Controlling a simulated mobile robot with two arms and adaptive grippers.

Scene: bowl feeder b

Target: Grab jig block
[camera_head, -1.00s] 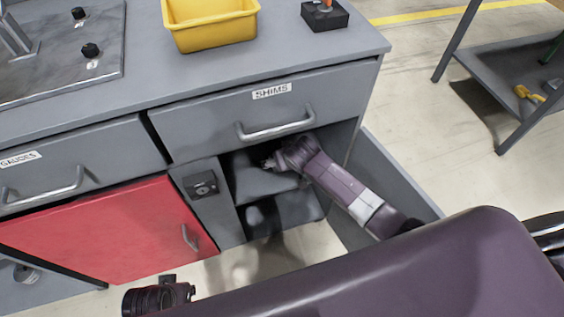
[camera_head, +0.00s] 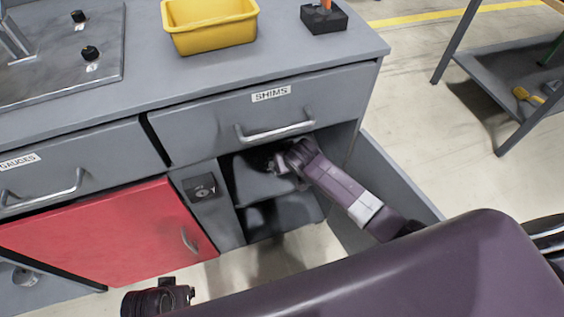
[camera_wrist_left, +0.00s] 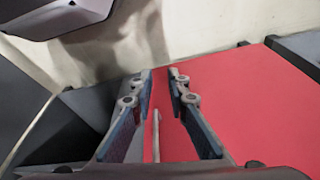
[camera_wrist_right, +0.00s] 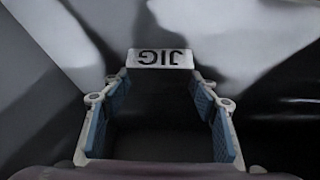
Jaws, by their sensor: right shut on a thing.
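The jig block (camera_wrist_right: 160,105) is dark, with a white label (camera_wrist_right: 160,58) that reads JIG upside down in the right wrist view. My right gripper (camera_wrist_right: 158,92) is shut on it, one blue-padded finger on each side. In the head view my right gripper (camera_head: 278,163) is inside the open compartment under the SHIMS drawer, above its middle shelf (camera_head: 262,183); the block is hard to make out there. My left gripper (camera_wrist_left: 161,80) is open and empty, with the red door (camera_wrist_left: 250,110) behind it.
The closed SHIMS drawer (camera_head: 225,118) is just above my right gripper. An open grey door (camera_head: 385,180) stands right of my right arm. A yellow bin (camera_head: 210,35) and a black holder (camera_head: 322,20) are on the bench top. The red door (camera_head: 110,225) is closed.

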